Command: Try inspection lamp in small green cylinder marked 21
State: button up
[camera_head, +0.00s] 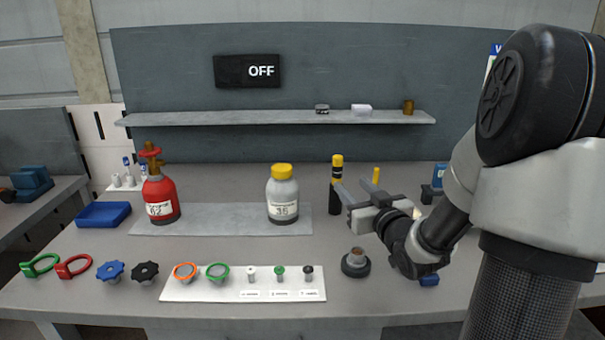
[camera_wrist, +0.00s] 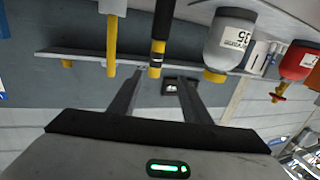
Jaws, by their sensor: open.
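The likely inspection lamp (camera_head: 336,184) is a slim black stick with yellow bands, upright at the back of the bench. My gripper (camera_head: 350,184) is open and empty, its fingers pointing toward the lamp. In the upside-down wrist view the lamp (camera_wrist: 160,28) has its yellow end between the finger lines (camera_wrist: 154,76); I cannot tell whether it lies between the fingers in depth. I see no green cylinder marked 21. The cylinders in view are a red one (camera_head: 160,196), its number seemingly 62, and a grey one (camera_head: 283,200) with a yellow cap marked 35.
A dark round socket (camera_head: 355,263) stands in front of my gripper. A white panel (camera_head: 235,290) holds rings and small knobs. Handles and knobs lie front left, near a blue tray (camera_head: 103,215). A shelf (camera_head: 280,118) and an OFF sign (camera_head: 247,71) are behind. A yellow-topped item (camera_head: 376,175) stands right of the lamp.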

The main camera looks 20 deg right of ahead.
aim_at(340, 173)
jog(key=w, duration=0.3)
jog(key=w+b, duration=0.1)
jog(key=w, duration=0.3)
jog(key=w+d+f, duration=0.1)
jog(key=w, duration=0.3)
jog(key=shift+w+d+f, duration=0.1)
jog(key=shift+w, duration=0.05)
jog(key=w+b, duration=0.1)
jog(key=w, duration=0.4)
jog(key=shift+f, duration=0.15)
jog(key=c, duration=1)
grip_shut()
